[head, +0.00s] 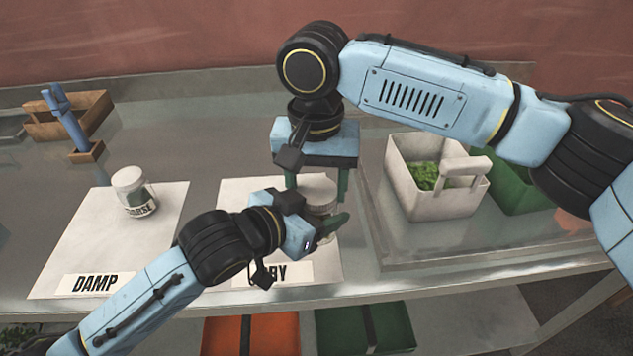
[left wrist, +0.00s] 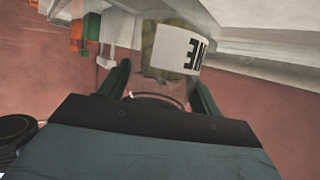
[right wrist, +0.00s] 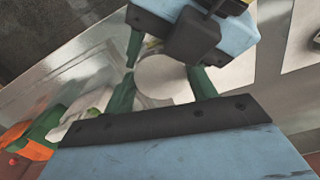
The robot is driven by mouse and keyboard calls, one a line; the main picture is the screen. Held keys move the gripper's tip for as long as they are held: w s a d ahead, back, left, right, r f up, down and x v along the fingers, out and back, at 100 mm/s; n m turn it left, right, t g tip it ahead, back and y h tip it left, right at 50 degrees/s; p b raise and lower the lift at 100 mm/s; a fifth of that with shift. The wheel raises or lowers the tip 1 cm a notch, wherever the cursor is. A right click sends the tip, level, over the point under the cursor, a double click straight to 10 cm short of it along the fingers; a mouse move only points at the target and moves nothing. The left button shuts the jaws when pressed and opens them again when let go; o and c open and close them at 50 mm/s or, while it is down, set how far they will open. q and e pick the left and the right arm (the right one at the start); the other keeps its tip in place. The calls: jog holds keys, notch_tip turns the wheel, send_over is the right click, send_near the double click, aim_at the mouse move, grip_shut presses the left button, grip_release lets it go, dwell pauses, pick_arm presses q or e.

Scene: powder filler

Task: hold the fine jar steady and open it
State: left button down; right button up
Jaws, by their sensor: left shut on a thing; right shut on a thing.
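The fine jar (head: 321,208) stands over the right-hand white mat, mostly hidden by my grippers. Its white label, partly readable, shows upside down in the left wrist view (left wrist: 183,50). My left gripper (head: 326,229) comes in low from the left and is shut on the jar's body, with a green finger on each side. My right gripper (head: 317,186) points down from above and is shut on the jar's pale round lid (right wrist: 163,77). The lid is at the jar's top; I cannot tell whether it is loosened.
A coarse jar (head: 132,190) stands on the left mat marked DAMP (head: 75,250). A white basket with green contents (head: 405,185) and a green bin (head: 520,195) stand on a tray at right. A wooden box (head: 68,115) and a blue-handled tool (head: 65,118) are at back left.

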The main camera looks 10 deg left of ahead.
jog(key=o, duration=1.1)
jog(key=shift+s+a+r, duration=0.1)
jog(key=shift+a, duration=0.25)
